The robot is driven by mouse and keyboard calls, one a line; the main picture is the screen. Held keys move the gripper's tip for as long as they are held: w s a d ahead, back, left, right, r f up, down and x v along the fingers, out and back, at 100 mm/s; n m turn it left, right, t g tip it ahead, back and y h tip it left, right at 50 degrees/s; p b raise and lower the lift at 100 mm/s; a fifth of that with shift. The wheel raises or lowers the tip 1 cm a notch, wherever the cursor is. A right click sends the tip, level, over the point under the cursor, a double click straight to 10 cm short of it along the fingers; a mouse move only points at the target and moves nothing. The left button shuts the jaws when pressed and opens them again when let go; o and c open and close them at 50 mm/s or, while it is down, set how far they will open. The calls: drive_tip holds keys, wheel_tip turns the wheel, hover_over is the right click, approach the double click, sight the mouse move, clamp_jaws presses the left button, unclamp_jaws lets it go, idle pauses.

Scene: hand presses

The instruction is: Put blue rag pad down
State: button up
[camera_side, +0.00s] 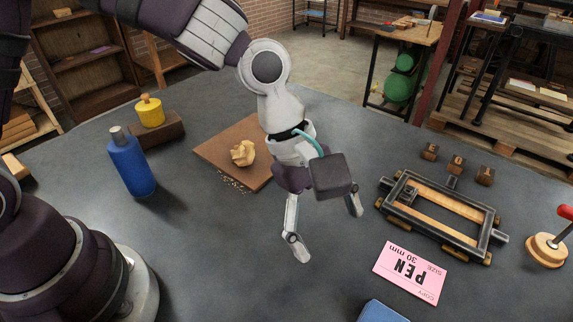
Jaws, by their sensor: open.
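A flat blue piece (383,312), which looks like the blue rag pad, lies on the table at the bottom edge of the view. Only its upper part shows; the rest is cut off. My gripper (328,228) is above the middle of the table, pointing down, with its fingers spread wide. Nothing shows between the fingertips. The gripper is up and to the left of the blue piece in the picture, apart from it.
A pink card (410,272) lies right of my gripper. A dark metal frame (440,216), small wooden blocks (456,166) and a red-handled stamp (546,247) are at right. A brown board (222,152) with a crumpled lump, a blue bottle (131,165) and a yellow pot (150,112) are at left.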

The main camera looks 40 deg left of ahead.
drive_tip(key=s+a+r+m+t+y, duration=0.1)
drive_tip(key=s+a+r+m, duration=0.1)
drive_tip(key=a+m, duration=0.3)
drive_tip(key=s+a+r+m+t+y, duration=0.2)
drive_tip(key=a+r+m, duration=0.2)
drive_tip(key=a, duration=0.5)
drive_tip(key=s+a+r+m+t+y, duration=0.1)
drive_tip(key=s+a+r+m+y, duration=0.1)
drive_tip(key=a+m, duration=0.3)
drive_tip(key=shift+s+a+r+m+t, duration=0.4)
drive_tip(key=shift+s+a+r, duration=0.15)
drive_tip(key=shift+a, duration=0.45)
